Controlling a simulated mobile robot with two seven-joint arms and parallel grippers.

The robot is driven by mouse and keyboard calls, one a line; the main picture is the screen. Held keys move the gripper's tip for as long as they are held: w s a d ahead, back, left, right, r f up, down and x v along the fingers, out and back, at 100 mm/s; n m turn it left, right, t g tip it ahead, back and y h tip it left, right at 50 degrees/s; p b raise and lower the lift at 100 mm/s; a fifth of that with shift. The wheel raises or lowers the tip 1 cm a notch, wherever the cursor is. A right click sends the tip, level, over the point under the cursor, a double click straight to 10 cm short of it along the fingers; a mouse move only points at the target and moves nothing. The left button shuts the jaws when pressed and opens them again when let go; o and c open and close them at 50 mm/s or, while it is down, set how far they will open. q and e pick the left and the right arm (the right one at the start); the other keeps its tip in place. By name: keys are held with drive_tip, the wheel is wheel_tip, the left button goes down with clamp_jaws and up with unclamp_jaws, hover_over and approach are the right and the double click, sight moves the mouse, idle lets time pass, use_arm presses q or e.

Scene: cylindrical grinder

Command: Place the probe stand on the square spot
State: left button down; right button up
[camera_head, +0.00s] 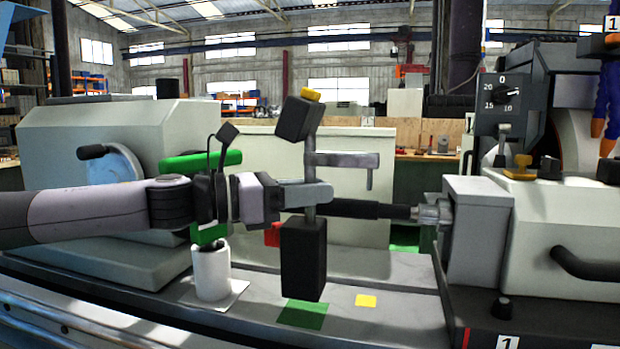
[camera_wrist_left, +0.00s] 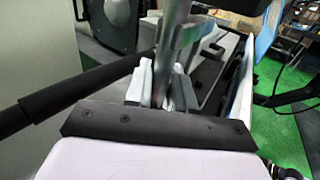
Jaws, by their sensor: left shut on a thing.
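The probe stand (camera_head: 303,260) has a black block base, a thin grey post, a side arm and a tilted dark head with a yellow cap. My left gripper (camera_head: 312,195) is shut around the post, above the base. In the left wrist view the post (camera_wrist_left: 174,55) stands between the pale fingers (camera_wrist_left: 160,85). The stand is roughly upright. A green square (camera_head: 303,314) lies on the machine bed just below and in front of its base, and a smaller yellow square (camera_head: 366,300) lies to the right. I cannot tell whether the base touches the bed. My right gripper is not in view.
A white cylinder (camera_head: 211,272) stands on a pale plate left of the stand. A dark horizontal bar (camera_head: 365,209) runs beside the post to the grey headstock (camera_head: 478,235) at right. The bed around the yellow square is clear.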

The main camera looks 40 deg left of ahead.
sight(305, 218)
use_arm(q)
drive_tip(key=shift+f, duration=0.3)
drive_tip(key=shift+f+b, duration=0.85)
drive_tip(key=shift+f, duration=0.65)
drive_tip(key=c, duration=1.3)
unclamp_jaws()
drive_tip(key=shift+f, duration=0.25)
drive_tip(key=o, duration=0.3)
drive_tip(key=shift+o, duration=0.2)
drive_tip(key=shift+r, duration=0.15)
